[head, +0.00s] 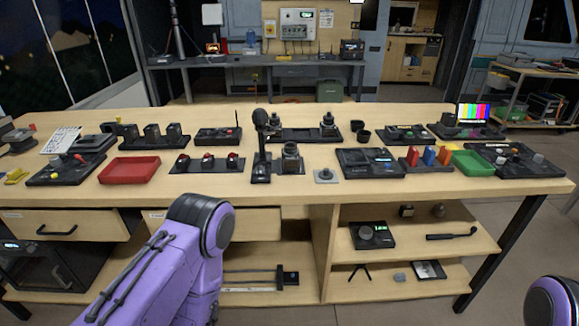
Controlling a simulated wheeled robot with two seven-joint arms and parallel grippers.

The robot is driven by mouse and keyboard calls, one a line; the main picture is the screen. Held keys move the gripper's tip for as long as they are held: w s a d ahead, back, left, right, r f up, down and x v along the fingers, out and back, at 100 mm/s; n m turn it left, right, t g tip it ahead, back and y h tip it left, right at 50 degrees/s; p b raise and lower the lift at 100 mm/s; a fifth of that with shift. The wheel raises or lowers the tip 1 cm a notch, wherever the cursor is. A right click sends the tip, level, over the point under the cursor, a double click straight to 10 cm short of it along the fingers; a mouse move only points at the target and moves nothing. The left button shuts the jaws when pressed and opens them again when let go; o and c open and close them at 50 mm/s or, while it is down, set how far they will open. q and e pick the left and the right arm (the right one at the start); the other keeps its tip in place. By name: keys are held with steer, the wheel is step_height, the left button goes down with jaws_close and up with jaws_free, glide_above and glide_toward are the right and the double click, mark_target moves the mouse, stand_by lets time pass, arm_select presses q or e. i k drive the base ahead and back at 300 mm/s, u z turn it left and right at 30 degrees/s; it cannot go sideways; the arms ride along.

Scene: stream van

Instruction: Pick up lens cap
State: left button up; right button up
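I cannot tell for certain which thing is the lens cap. Two small dark round pieces, one behind (357,125) and one in front (363,136), stand on the wooden table (240,198) right of centre and could be caps. A dark lens-like cylinder (291,158) stands upright on a black base near the table's middle. Neither of my grippers shows; only purple links of my arms are in view, at lower left and lower right. Nothing on the table is seen in a gripper.
A red tray (129,170) lies at left and a green tray (474,164) at right. Several black consoles crowd the table; the front edge is mostly bare. Shelves (415,240) sit below.

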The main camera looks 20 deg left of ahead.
mark_target(326, 175)
steer(key=u, duration=0.5)
steer(key=i, duration=0.7)
steer(key=u, duration=0.2)
